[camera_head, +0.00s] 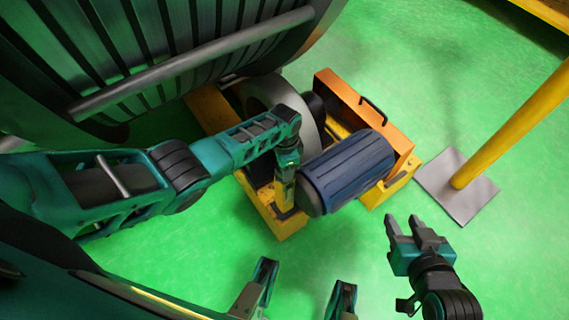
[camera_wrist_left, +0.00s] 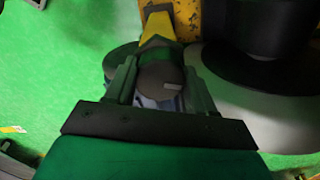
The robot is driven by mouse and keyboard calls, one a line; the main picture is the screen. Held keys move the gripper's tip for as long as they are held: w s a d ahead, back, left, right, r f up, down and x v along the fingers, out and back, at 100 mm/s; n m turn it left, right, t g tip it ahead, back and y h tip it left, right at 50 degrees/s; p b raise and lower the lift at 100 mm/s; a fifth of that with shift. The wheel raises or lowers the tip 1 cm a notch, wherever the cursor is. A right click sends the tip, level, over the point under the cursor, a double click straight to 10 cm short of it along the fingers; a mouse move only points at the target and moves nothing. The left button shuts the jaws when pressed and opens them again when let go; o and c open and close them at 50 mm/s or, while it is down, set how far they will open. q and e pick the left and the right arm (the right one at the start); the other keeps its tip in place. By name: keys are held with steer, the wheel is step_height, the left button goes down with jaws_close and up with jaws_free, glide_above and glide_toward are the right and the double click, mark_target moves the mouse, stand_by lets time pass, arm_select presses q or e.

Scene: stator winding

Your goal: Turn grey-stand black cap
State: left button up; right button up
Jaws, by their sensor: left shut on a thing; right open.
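The round black cap (camera_wrist_left: 158,82), with a small pale mark on its face, sits between the two fingers of my left gripper (camera_wrist_left: 160,68) in the left wrist view. The fingers are shut on its sides. In the head view my left gripper (camera_head: 287,158) points down beside the blue motor-like cylinder (camera_head: 350,170), and the cap is hidden by the gripper. A grey rounded part (camera_head: 262,94) stands just behind it; I cannot tell whether it is the grey stand. My right gripper (camera_head: 404,222) is open and empty, over the green floor to the right.
The cylinder rests on a yellow base (camera_head: 280,227) with an orange panel (camera_head: 365,115) behind it. A large slatted drum (camera_head: 170,60) fills the upper left. A yellow post (camera_head: 510,125) rises from a grey plate (camera_head: 457,192) at right. Green floor is clear around the right gripper.

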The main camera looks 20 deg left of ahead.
stand_by(0.5)
arm_select(q)
steer(key=o, duration=1)
steer(key=shift+o, duration=0.2)
step_height(320, 180, up, 8)
steer(key=p, duration=0.5)
steer(key=shift+r, duration=0.25)
step_height(320, 180, up, 4)
steer(key=shift+r+p, duration=0.2)
steer(key=shift+p, duration=0.8)
arm_select(e)
steer(key=r, duration=0.1)
steer(key=d+r, duration=0.1)
steer(key=r, duration=0.1)
steer(key=s+r, duration=0.1)
steer(key=shift+d+r, duration=0.25)
steer(key=shift+d, duration=0.05)
steer(key=shift+w, duration=0.1)
